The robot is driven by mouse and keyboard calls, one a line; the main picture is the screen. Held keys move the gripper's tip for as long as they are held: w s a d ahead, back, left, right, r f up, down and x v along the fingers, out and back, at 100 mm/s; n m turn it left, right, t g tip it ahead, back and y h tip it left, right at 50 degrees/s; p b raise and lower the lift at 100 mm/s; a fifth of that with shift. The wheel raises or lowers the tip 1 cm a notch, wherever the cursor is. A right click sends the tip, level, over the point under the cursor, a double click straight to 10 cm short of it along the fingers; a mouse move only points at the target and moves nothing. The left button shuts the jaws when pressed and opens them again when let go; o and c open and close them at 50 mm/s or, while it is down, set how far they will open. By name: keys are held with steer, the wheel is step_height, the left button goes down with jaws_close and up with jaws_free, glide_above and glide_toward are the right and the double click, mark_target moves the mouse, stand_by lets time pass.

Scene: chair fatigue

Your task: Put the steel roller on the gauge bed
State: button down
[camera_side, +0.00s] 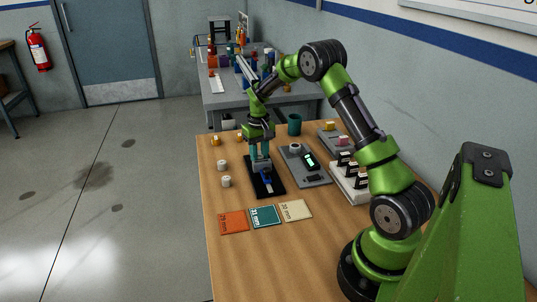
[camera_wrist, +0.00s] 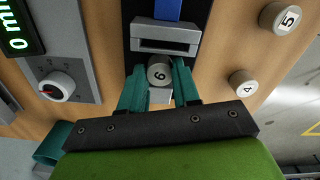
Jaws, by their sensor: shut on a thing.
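The steel roller (camera_wrist: 159,73), a small grey cylinder with a dark numeral on its top face, stands between the teal fingers of my gripper (camera_wrist: 160,82) in the wrist view. The fingers are shut on it. The gauge bed (camera_side: 273,188) is a black plate with a grey jaw block (camera_wrist: 165,38) and a blue part (camera_wrist: 167,9). The roller is just beside the grey block, over the bed. I cannot tell whether it touches the bed. In the side view my gripper (camera_side: 261,157) points down at the bed's far half and hides the roller.
Two pale rollers, marked 5 (camera_wrist: 281,18) and 4 (camera_wrist: 242,84), stand beside the bed. A grey panel (camera_side: 314,179) with a knob and green display lies on its other side. Several cards (camera_side: 265,216) lie in front. A teal cup (camera_side: 294,125) and white tray (camera_side: 345,187) stand nearby.

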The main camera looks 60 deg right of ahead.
steer(key=c, duration=0.8)
jaws_free()
steer(key=shift+f, duration=0.15)
